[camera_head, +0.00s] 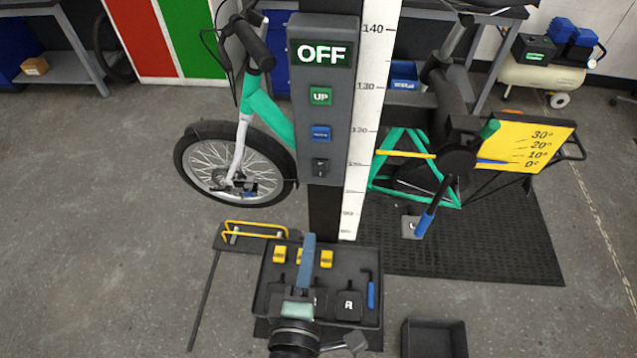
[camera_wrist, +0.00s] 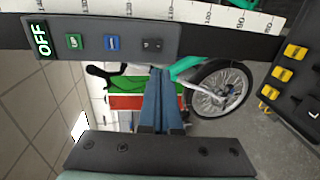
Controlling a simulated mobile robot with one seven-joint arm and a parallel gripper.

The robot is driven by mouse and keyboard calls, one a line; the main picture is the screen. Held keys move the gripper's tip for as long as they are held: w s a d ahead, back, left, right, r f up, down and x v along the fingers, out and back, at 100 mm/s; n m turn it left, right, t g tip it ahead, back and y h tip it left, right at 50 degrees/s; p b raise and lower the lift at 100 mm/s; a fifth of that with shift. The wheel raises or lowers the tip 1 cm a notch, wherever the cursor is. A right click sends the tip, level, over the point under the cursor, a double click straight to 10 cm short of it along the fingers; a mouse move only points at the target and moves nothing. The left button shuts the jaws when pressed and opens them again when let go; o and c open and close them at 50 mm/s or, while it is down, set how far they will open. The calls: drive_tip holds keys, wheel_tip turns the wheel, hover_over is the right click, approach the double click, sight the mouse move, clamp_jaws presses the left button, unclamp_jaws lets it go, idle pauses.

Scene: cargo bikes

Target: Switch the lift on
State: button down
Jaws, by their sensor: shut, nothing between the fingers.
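The lift's control box (camera_head: 321,100) is a dark grey panel on the upright post. Its display (camera_head: 324,54) reads OFF. Below are a green UP button (camera_head: 321,96), a blue button (camera_head: 321,133) and a small black rocker switch (camera_head: 320,167) at the bottom. In the wrist view the box lies sideways, with the rocker switch (camera_wrist: 152,44) at its right end. My gripper (camera_head: 308,238) is shut and empty, in front of and below the box. In the wrist view its blue fingertips (camera_wrist: 160,72) appear just below the rocker switch, apart from it as far as I can tell.
A white height scale (camera_head: 367,100) runs beside the box. A black tray (camera_head: 262,300) with yellow pieces and a blue-handled tool lies under my gripper. A teal bike (camera_head: 265,110) stands behind. A yellow angle board (camera_head: 528,143) and clamp arm are at right. An empty bin (camera_head: 433,322) sits at lower right.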

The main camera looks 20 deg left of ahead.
sight(320, 177)
drive_tip(key=shift+w, duration=0.15)
drive_tip(key=p+x, duration=0.3)
drive_tip(key=x, duration=1)
drive_tip(key=shift+w+a+f, duration=0.1)
drive_tip(key=shift+w, duration=0.3)
drive_tip(key=shift+f+b, duration=0.1)
drive_tip(key=shift+b, duration=0.3)
drive_tip(key=shift+w+b, duration=0.15)
drive_tip(key=shift+b, duration=0.45)
